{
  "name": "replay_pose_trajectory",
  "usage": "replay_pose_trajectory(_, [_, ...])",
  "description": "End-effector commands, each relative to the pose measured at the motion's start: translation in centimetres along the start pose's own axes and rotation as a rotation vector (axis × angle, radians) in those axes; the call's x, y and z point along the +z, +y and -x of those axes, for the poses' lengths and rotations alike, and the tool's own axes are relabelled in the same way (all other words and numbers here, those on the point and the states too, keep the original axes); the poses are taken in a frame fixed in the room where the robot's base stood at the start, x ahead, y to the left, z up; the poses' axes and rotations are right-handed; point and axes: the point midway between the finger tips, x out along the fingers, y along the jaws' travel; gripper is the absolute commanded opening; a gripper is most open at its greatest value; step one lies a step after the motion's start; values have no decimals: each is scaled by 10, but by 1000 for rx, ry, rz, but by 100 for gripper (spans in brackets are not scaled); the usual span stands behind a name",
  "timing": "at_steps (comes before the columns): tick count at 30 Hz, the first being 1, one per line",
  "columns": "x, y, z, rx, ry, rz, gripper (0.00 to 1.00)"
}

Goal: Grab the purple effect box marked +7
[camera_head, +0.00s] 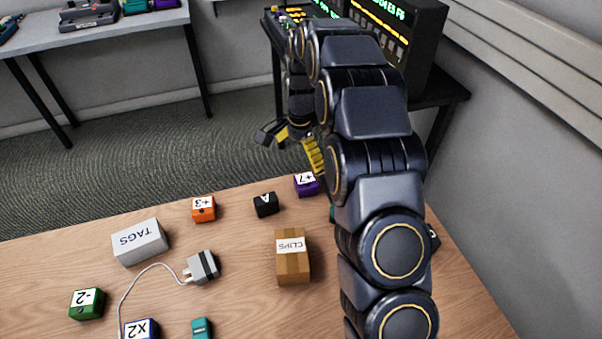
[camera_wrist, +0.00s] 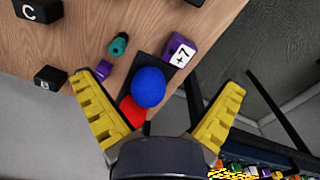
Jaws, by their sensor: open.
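The purple box marked +7 (camera_head: 306,184) sits near the far edge of the wooden table in the head view, just left of my arm. In the wrist view the purple box (camera_wrist: 181,50) is above centre, with its white +7 label visible. My gripper (camera_head: 292,150) is above and beyond that edge in the head view. In the wrist view my gripper's (camera_wrist: 160,83) yellow fingers are spread wide and hold nothing. The box appears beyond the fingertips, toward the right one, not between the fingers.
A blue ball (camera_wrist: 148,87) and a red round thing (camera_wrist: 132,112) lie by a dark flat piece near the box. A teal item (camera_wrist: 118,44) is beside them. A black box marked A (camera_head: 265,204) and orange +3 box (camera_head: 203,208) stand left; a CLIPS carton (camera_head: 293,262) is nearer.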

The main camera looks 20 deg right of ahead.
Motion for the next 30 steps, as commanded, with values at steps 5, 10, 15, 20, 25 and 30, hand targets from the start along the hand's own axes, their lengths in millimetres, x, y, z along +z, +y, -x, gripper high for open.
replay_pose_trajectory(5, [-37,-30,-58,-14,15,-218,98])
replay_pose_trajectory(10, [-57,-43,-91,-26,27,-347,98])
replay_pose_trajectory(15, [-62,-45,-107,-28,29,-389,98])
replay_pose_trajectory(20, [-63,-46,-123,-28,28,-389,98])
replay_pose_trajectory(25, [-63,-46,-137,-30,29,-388,98])
replay_pose_trajectory(30, [-62,-46,-163,-28,29,-387,98])
